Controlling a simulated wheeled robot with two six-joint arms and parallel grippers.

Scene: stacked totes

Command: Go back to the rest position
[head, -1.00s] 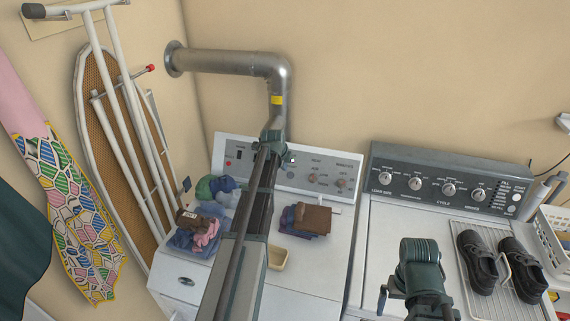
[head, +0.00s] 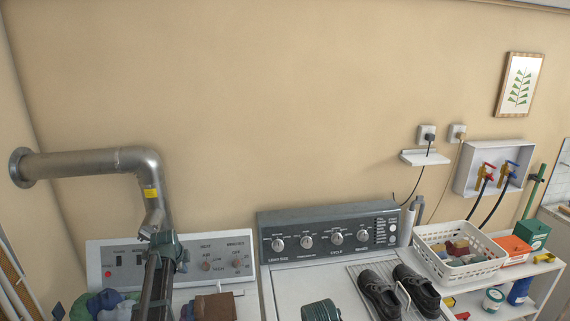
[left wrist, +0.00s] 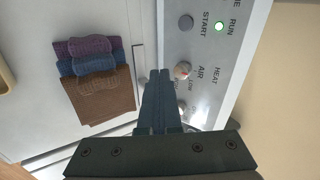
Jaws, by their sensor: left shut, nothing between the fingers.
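My left gripper (left wrist: 160,78) is shut and empty in the left wrist view, its two fingers pressed together. In the head view my left arm rises from the bottom left, and its gripper end (head: 148,233) shows small in front of the white dryer's control panel (head: 220,260). The wrist view shows the gripper over the dryer top, close to the panel knobs (left wrist: 183,70) and beside a folded stack of brown, blue and purple cloths (left wrist: 95,80).
A metal duct (head: 85,163) bends down behind the dryer near my left arm. A grey-panelled washer (head: 330,240) stands beside it, with dark shoes (head: 380,295) on a rack. The wall above is mostly bare.

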